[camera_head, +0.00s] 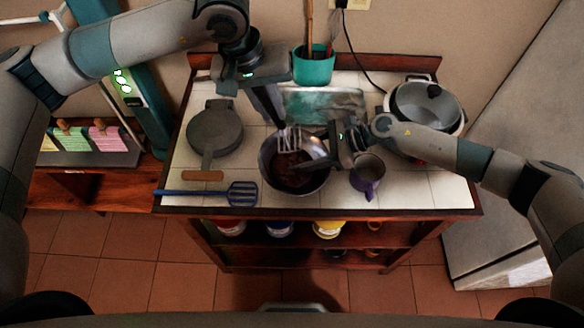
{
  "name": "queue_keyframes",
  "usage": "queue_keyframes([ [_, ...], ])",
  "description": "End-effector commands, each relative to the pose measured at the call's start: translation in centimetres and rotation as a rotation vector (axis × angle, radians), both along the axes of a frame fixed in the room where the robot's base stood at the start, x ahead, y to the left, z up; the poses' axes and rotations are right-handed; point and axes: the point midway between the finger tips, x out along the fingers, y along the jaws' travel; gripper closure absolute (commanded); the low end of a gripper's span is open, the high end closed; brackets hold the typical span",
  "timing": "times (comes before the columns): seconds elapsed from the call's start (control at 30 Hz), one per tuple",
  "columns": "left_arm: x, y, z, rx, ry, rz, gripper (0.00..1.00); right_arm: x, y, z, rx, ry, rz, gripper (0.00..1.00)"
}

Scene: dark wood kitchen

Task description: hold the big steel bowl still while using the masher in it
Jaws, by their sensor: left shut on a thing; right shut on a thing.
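The big steel bowl (319,183) stands on the tiled counter top, with dark reddish-brown contents (289,174) inside. My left gripper (274,118) is above the bowl's far side, shut on the masher. The masher's pale slotted head (288,138) shows at the bowl's far rim; its handle is mostly hidden by the gripper, and I cannot tell whether it touches the contents. My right gripper (318,157) comes in from the right and is shut on the bowl at its right rim; the grip itself is partly hidden.
A purple mug (367,175) stands close right of the bowl. A blue slotted turner (241,194) lies front left, a dark round pan (214,130) left. A large pot (428,105) is at right. A teal utensil holder (314,66) and a greenish tray (325,104) are behind.

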Motion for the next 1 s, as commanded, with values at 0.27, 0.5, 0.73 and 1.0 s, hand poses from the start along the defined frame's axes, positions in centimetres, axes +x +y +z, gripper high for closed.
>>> queue_keyframes([
  [0.27, 0.0, 0.1, 0.7, 0.003, 0.001, 0.001, 1.00, -0.3, -0.2, -0.7, -0.009, 0.001, 0.003, 0.59],
  [0.5, 0.0, 0.0, 2.3, 0.001, 0.000, 0.000, 1.00, -0.3, -0.2, -0.7, -0.009, 0.001, 0.003, 0.59],
  [0.73, 0.0, 0.0, 3.0, 0.002, 0.001, 0.000, 1.00, -0.3, -0.2, -0.7, -0.009, 0.001, 0.003, 0.59],
  [1.0, 0.0, 0.0, 3.1, 0.002, 0.001, 0.000, 1.00, -0.3, -0.2, -0.7, -0.009, 0.001, 0.003, 0.59],
])
